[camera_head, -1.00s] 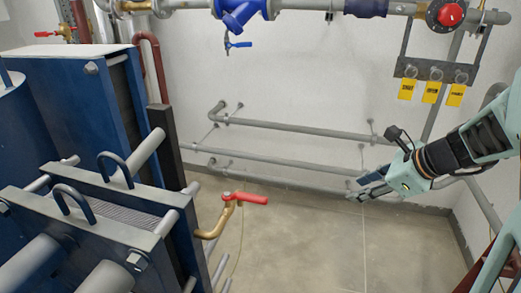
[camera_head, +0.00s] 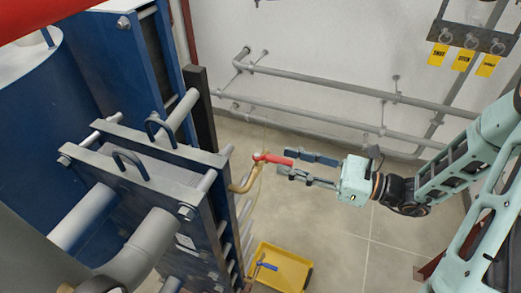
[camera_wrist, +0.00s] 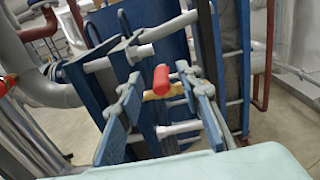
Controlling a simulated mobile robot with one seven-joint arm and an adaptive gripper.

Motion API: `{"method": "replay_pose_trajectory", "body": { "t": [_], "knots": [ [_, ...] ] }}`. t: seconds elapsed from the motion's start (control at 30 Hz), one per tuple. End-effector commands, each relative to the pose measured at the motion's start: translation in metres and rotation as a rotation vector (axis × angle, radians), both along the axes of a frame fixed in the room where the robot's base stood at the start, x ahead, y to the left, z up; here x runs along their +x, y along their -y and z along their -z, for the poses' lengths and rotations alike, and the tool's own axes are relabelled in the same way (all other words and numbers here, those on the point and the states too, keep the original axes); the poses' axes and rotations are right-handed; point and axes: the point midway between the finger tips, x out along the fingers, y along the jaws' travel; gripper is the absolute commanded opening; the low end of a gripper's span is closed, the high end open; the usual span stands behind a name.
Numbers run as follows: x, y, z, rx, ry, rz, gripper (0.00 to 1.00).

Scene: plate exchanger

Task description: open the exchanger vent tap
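The exchanger vent tap is a brass elbow valve with a red lever handle (camera_head: 275,159) on the right side of the blue plate exchanger (camera_head: 180,215). The lever points right, toward my gripper. I cannot tell whether either finger touches the lever.
A yellow tray (camera_head: 300,276) with a blue-handled item stands on the floor below the tap. Grey pipes (camera_head: 330,88) run along the wall behind. Yellow tags (camera_head: 462,60) hang at the upper right. The floor right of the exchanger is mostly clear.

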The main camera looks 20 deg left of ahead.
Motion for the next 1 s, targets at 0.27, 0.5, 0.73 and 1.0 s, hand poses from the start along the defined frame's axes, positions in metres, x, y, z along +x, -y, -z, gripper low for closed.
{"method": "replay_pose_trajectory", "body": {
  "t": [0.27,0.5,0.73,1.0],
  "knots": [
    [0.003,-0.054,0.000,-0.002,0.000,-0.005,0.33],
    [0.006,-0.078,0.001,-0.003,0.000,-0.002,0.33],
    [0.006,-0.081,0.001,-0.003,0.000,-0.001,0.33],
    [0.006,-0.081,0.001,-0.003,0.000,-0.001,0.14]
  ]
}}
